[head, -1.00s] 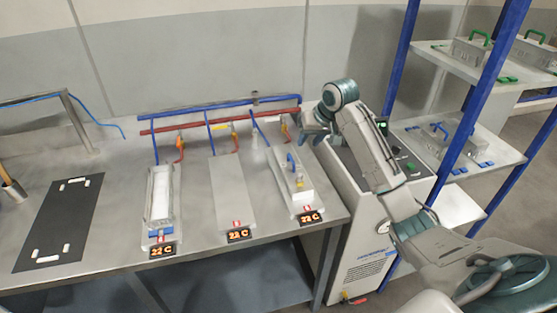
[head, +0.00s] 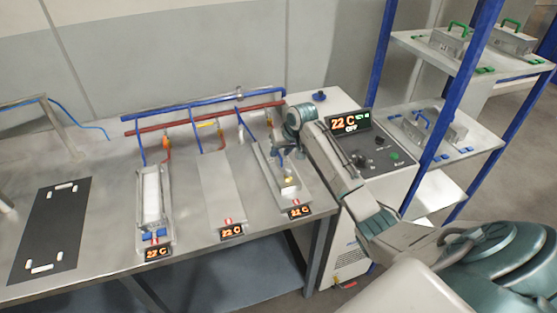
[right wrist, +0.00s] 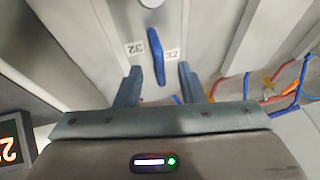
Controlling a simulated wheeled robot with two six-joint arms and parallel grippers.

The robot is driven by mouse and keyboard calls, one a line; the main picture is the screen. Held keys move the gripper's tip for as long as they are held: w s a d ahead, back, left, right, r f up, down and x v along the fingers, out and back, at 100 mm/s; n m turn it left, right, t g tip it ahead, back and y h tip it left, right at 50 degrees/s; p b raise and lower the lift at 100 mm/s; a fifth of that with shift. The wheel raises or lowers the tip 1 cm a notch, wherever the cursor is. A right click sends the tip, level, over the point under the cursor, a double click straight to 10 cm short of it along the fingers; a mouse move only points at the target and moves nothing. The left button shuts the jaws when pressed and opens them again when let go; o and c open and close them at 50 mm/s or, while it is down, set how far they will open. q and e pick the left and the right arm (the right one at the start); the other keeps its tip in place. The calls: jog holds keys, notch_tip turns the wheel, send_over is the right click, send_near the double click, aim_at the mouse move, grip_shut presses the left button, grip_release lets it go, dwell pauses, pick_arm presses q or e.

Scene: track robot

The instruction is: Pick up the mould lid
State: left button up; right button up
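The grey mould lid (right wrist: 185,35) with a blue handle (right wrist: 157,55) and number labels sits on the right-hand station of the bench. In the head view the lid (head: 290,190) is partly covered by my right gripper (head: 283,150). In the right wrist view my right gripper (right wrist: 158,80) is open. Its two fingers stand apart on either side of the handle's line, with the handle just beyond their tips and nothing visibly gripped. My left gripper is not in view.
An open mould with a white inside (head: 152,198) lies on the left station; the middle plate (head: 222,190) is bare. Red and blue pipes (head: 205,116) run behind. A control unit (head: 375,155) stands right, beside a rack with green-handled (head: 450,40) and blue-handled (head: 432,125) moulds.

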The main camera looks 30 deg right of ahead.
jog(key=shift+w+f, duration=0.1)
jog(key=shift+f, duration=0.15)
grip_shut()
jog(key=shift+w+r, duration=0.1)
jog(key=shift+r, duration=0.05)
dwell(1.1)
